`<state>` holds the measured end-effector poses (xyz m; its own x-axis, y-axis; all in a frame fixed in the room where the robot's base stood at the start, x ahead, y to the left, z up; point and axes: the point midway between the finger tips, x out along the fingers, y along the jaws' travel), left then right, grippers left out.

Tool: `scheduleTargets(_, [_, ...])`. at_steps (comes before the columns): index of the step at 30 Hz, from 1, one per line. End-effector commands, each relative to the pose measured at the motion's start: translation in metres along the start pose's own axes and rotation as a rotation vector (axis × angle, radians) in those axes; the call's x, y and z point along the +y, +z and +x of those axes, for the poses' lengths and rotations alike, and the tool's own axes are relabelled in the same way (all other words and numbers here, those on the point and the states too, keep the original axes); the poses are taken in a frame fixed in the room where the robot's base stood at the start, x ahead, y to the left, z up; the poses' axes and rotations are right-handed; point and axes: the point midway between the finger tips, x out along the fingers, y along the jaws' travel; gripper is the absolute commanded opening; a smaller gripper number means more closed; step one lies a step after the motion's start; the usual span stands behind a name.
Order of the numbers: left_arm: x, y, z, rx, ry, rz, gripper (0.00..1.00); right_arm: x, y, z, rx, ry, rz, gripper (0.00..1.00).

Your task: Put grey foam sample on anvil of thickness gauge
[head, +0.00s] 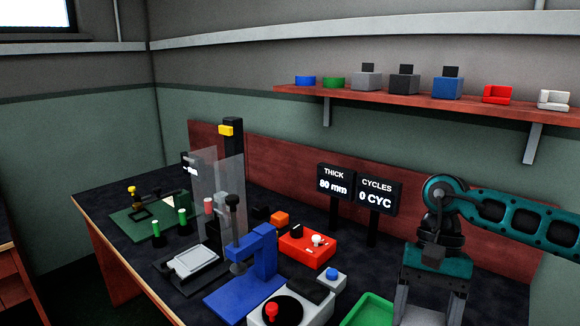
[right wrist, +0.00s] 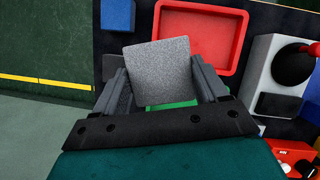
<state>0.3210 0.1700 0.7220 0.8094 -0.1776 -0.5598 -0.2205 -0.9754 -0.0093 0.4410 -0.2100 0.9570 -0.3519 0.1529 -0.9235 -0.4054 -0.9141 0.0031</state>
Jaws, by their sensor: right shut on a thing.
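The grey foam sample (right wrist: 160,70) is a speckled grey block. It sits between the two fingers of my right gripper (right wrist: 162,88), which is shut on it. The blue C-shaped stand (head: 262,252) in the middle of the bench looks like the thickness gauge. My left gripper is out of view.
A green tray (head: 372,310) lies near my right gripper. A red tray (right wrist: 225,18) shows in the wrist view. A white unit with a black disc (head: 282,308) and a red box (head: 307,247) stand between gripper and gauge. A clear screen (head: 215,195) stands behind.

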Motion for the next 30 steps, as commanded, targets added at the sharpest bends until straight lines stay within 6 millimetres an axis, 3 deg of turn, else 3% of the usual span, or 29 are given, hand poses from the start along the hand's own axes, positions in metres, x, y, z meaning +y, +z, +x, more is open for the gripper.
scheduleTargets(3, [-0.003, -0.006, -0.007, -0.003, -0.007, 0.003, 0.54, -0.006, 0.014, -0.001, 0.003, 0.075, -0.179, 0.45])
scheduleTargets(10, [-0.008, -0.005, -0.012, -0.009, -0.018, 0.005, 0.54, -0.009, 0.024, 0.005, 0.002, 0.151, -0.365, 0.45])
scheduleTargets(30, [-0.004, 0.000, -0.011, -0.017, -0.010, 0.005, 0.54, -0.008, 0.020, 0.007, 0.002, 0.137, -0.337, 0.45])
